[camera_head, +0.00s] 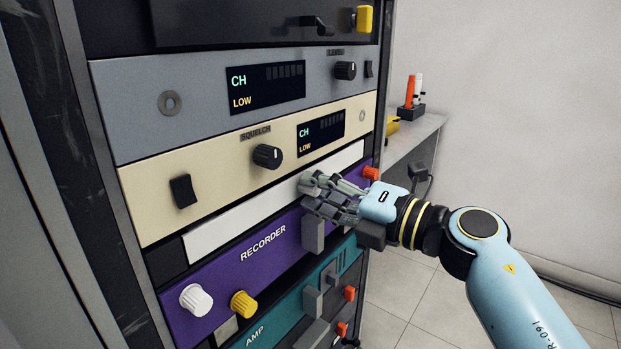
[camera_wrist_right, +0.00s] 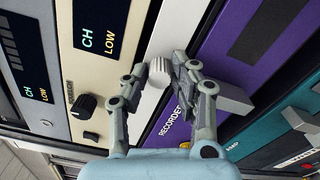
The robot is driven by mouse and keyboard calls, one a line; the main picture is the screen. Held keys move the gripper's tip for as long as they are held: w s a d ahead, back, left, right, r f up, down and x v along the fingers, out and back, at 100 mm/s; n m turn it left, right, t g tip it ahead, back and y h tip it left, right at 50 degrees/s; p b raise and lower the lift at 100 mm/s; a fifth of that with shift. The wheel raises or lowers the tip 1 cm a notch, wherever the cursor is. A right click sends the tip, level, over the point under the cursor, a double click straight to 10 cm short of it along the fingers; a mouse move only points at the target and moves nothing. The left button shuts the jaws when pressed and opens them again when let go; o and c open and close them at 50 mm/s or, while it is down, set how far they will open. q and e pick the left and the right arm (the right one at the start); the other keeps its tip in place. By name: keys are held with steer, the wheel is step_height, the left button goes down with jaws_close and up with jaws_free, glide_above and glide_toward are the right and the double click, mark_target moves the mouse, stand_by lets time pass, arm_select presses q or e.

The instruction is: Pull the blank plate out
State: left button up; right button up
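The blank plate is a plain white strip (camera_head: 225,228) between the cream unit and the purple recorder in the head view. In the right wrist view the white plate (camera_wrist_right: 147,103) runs diagonally, with a ribbed pale knob (camera_wrist_right: 158,72) on it. My right gripper (camera_head: 308,190) is in front of the plate's right part and hides some of it. In the wrist view its fingertips (camera_wrist_right: 160,68) lie on both sides of the knob, very close to it. I cannot tell whether they touch or squeeze it. My left gripper is not in view.
The cream unit (camera_head: 220,185) with its black knob (camera_head: 267,157) is just above the plate. The purple recorder (camera_head: 225,272) below has a grey handle (camera_head: 313,235) sticking out under my right gripper. Free floor (camera_head: 400,290) lies right of the rack.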

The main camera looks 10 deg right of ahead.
mark_target(318, 190)
jaws_close()
steer(key=shift+s+d, duration=0.25)
steer(key=shift+p+v, duration=0.7)
steer(key=shift+v, duration=1.3)
steer(key=shift+d, duration=0.1)
